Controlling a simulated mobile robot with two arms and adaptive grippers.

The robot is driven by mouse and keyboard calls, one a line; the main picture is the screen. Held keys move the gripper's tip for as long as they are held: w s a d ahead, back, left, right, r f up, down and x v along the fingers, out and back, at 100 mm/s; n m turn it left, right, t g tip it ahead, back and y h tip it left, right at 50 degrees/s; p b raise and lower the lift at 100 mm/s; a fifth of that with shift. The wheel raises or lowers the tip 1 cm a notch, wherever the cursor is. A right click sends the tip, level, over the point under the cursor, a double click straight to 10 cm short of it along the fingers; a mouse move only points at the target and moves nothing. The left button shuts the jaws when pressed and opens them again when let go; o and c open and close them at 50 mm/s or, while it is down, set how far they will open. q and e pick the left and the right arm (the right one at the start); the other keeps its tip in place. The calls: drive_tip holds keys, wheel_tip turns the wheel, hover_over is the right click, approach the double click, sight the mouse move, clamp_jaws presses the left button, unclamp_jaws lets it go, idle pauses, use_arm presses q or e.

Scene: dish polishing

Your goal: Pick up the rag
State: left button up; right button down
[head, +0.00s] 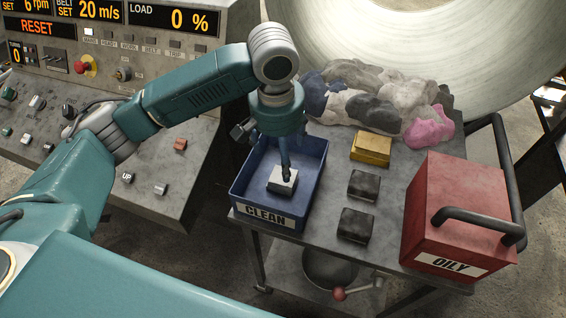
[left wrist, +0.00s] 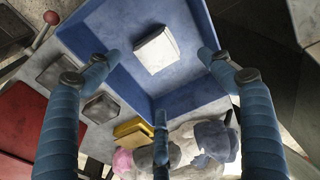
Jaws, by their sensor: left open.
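A pale, square folded rag (head: 276,184) lies in the blue bin marked CLEAN (head: 247,191), on its floor. In the left wrist view the rag (left wrist: 157,49) lies in the bin (left wrist: 190,103), near the top of the picture. My left gripper (head: 287,174) points down into the bin over the rag, and one finger hides part of it. In the left wrist view its fingers (left wrist: 160,72) are spread wide and nothing is between them. Whether a fingertip touches the rag I cannot tell. My right gripper is out of view.
Right of the bin are a yellow block (head: 371,147) and two dark blocks (head: 364,185) on the grey cart (head: 385,242). A red OILY box (head: 455,205) with a black handle stands at the right. A cloth heap (head: 372,95) lies behind. A control panel (head: 150,160) is left.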

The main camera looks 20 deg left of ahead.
use_arm(q)
drive_tip(key=shift+w+a+f, duration=0.1)
drive_tip(key=shift+w+f, duration=0.05)
drive_tip(key=shift+f, duration=0.4)
drive_tip(key=shift+w+f, duration=0.15)
drive_tip(key=shift+f, duration=0.4)
wheel_tip(320, 180, down, 3)
drive_tip(key=shift+s+f+p, duration=0.1)
drive_tip(key=shift+s+p, duration=0.05)
drive_tip(key=shift+p, duration=0.2)
drive_tip(key=f, duration=0.2)
drive_tip(key=f+p, duration=0.1)
drive_tip(key=f, duration=0.2)
drive_tip(key=shift+w, duration=0.2)
drive_tip(key=shift+c, duration=0.7)
drive_tip(key=c, duration=1.1)
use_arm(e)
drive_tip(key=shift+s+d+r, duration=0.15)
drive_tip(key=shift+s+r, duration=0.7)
